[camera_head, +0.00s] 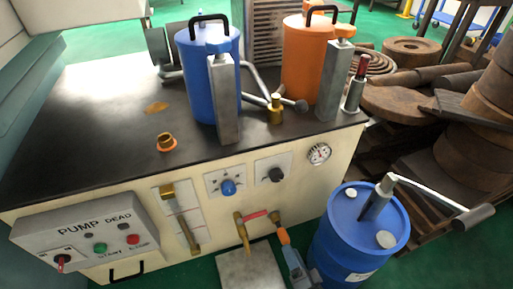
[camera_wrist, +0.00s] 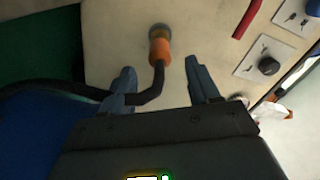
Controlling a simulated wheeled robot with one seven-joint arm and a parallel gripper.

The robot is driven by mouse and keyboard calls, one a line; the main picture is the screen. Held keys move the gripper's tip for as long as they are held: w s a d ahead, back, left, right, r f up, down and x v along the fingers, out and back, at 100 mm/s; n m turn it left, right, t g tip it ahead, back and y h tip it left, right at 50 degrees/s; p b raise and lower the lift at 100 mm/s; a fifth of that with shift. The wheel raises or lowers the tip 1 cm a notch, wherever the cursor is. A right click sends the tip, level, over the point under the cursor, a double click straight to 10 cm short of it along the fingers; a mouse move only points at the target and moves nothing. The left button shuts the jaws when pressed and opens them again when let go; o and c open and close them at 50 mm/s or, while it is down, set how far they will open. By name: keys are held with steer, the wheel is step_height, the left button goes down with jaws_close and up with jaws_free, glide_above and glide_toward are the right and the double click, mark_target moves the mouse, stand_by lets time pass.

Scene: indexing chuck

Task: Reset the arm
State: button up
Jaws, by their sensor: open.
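My gripper (camera_wrist: 159,66) is open, with its two blue-grey fingers apart in the wrist view. An orange coupling (camera_wrist: 160,50) sits on a round fitting on the cream panel, just beyond and between the fingertips. A black hose (camera_wrist: 154,86) bends from it and runs left past the left finger. I cannot tell whether a finger touches the hose. In the head view the orange coupling (camera_head: 283,237) is at the right brass fitting of the pump cabinet. A blue-grey piece below it looks like part of my gripper. Nothing shows held in the fingers.
A blue drum (camera_head: 335,250) with a hand pump stands close right of the coupling. The cabinet's black top (camera_head: 90,110) carries a blue canister (camera_head: 208,80) and an orange canister (camera_head: 305,62). A control box (camera_head: 85,230) juts out at left. Rusty stock (camera_head: 400,105) fills the right.

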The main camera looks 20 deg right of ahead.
steer(key=s+r+n+g, duration=0.1)
steer(key=s+r+n, duration=0.3)
steer(key=s+r, duration=0.5)
steer(key=s+r+n+g, duration=0.1)
steer(key=s+r+n, duration=0.35)
steer(key=s, duration=0.85)
steer(key=s+r+n+g, duration=0.15)
steer(key=s+r, duration=0.25)
steer(key=r, duration=0.7)
steer(key=s+r+n, duration=0.3)
steer(key=r, duration=0.9)
step_height(320, 180, up, 33)
steer(key=p, duration=3.3)
steer(key=shift+r+p, duration=0.15)
steer(key=shift+p, duration=0.15)
